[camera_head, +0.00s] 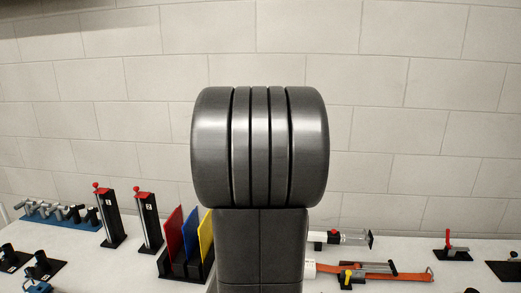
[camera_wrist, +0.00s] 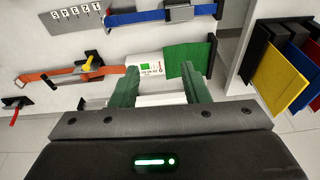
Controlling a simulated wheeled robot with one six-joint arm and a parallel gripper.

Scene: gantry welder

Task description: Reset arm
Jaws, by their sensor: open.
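My gripper (camera_wrist: 158,70) shows in the wrist view with its two green fingers apart and nothing held between them. A white device with a small green patch (camera_wrist: 150,67) lies beyond the gap between the fingertips. In the head view, a large dark part of my own arm fills the middle and hides the bench behind it. My gripper cannot be made out in that view.
A blue strap (camera_wrist: 130,18) and green panel (camera_wrist: 197,55) show in the wrist view.

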